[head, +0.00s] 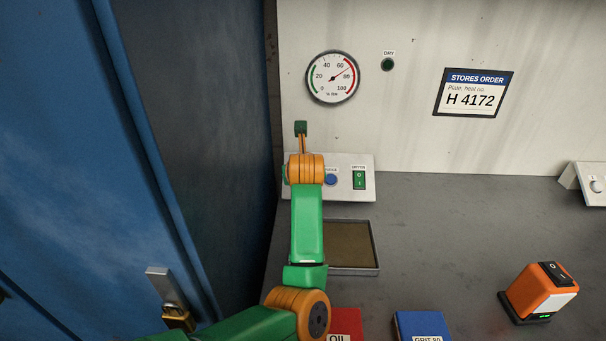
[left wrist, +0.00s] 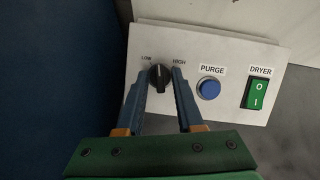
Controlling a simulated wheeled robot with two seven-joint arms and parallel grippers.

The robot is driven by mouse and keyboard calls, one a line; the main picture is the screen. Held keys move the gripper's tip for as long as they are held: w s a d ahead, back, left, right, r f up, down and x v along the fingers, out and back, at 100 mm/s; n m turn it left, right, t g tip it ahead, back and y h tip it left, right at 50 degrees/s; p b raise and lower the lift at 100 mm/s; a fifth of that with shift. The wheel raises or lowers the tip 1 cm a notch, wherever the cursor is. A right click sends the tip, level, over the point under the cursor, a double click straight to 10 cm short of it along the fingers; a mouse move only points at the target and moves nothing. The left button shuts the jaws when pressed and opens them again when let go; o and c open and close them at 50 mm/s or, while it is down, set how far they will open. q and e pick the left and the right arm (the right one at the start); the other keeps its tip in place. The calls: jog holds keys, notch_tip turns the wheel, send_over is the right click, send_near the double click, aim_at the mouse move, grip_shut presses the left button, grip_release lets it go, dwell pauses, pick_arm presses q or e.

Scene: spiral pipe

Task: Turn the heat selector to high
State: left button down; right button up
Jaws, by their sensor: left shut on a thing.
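The heat selector (left wrist: 160,79) is a black knob on a pale sloped panel (left wrist: 225,48), between the labels LOW and HIGH. Its white mark points roughly up the panel, between the two labels. My left gripper (left wrist: 160,70) has a blue finger on each side of the knob and is shut on it. In the head view my left arm reaches up to the panel (head: 346,188) and hides the knob. My right gripper is not in view.
Right of the knob are a blue PURGE button (left wrist: 209,89) and a green DRYER switch (left wrist: 257,93). A blue cabinet (head: 70,170) stands close on the left. A shallow tray (head: 376,250) lies below the panel.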

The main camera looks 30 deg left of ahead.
pick_arm(q)
jog(key=m+h, duration=0.1)
jog(key=m, duration=0.2)
jog(key=m+t+b, duration=0.1)
jog(key=m, duration=0.2)
jog(key=shift+a+h, duration=0.15)
jog(key=shift+h, duration=0.25)
jog(key=m+h+b, duration=0.1)
jog(key=m, duration=0.2)
jog(key=m+b, duration=0.1)
jog(key=m, duration=0.2)
jog(key=shift+a+h, duration=0.1)
jog(key=shift+h, duration=0.3)
jog(key=shift+r+m, duration=0.1)
jog(key=shift+m, duration=0.3)
jog(key=c, duration=0.9)
grip_release()
